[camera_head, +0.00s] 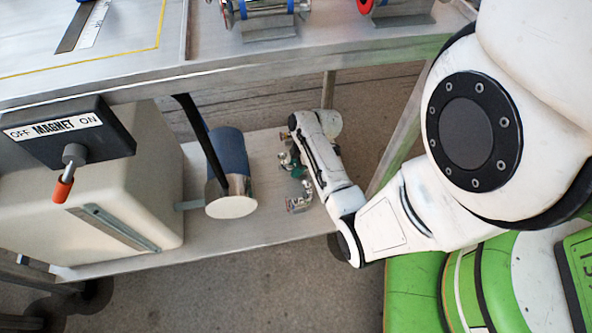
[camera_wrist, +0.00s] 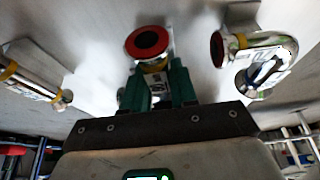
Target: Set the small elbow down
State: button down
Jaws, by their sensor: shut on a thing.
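My gripper (camera_wrist: 161,86) has green fingers, shut on a small shiny metal elbow (camera_wrist: 148,43) in the wrist view. The elbow's round opening shows a red face pointing up in the picture, and part of its body is between the fingers. In the head view my gripper (camera_head: 297,170) is low over the lower shelf (camera_head: 265,225), under the worktop. The held elbow is too small there to tell apart from nearby fittings. I cannot tell whether it touches the shelf.
A larger chrome elbow (camera_wrist: 262,50) with a red-faced opening is close right of my gripper in the wrist view. A chrome pipe (camera_wrist: 35,82) lies to the left. A blue and silver cylinder (camera_head: 229,165) and a cream box (camera_head: 115,185) stand left in the head view.

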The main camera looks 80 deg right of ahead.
jog(key=shift+f, duration=0.35)
jog(key=c, duration=0.9)
grip_release()
jog(key=p+v, duration=0.5)
jog(key=v, duration=0.6)
jog(key=shift+s+r+p, duration=0.15)
jog(key=shift+r+p, duration=0.2)
jog(key=shift+p, duration=0.05)
jog(key=w+a+r+m+g, duration=0.1)
jog(key=w+a, duration=0.2)
jog(key=a, duration=0.4)
jog(key=w+a+r+m+g, duration=0.1)
jog(key=w+a, duration=0.2)
jog(key=a, duration=0.3)
jog(key=s+a+r+m, duration=0.1)
jog(key=a+r, duration=0.1)
jog(key=a, duration=0.2)
jog(key=a+r+m+h, duration=0.1)
jog(key=a+r, duration=0.2)
jog(key=a, duration=0.2)
jog(key=s+a+r+m+g, duration=0.1)
jog(key=a+r, duration=0.1)
jog(key=a, duration=0.2)
jog(key=shift+s+a+r+h, duration=0.25)
jog(key=shift+s+a+h, duration=0.05)
jog(key=shift+s+h, duration=0.1)
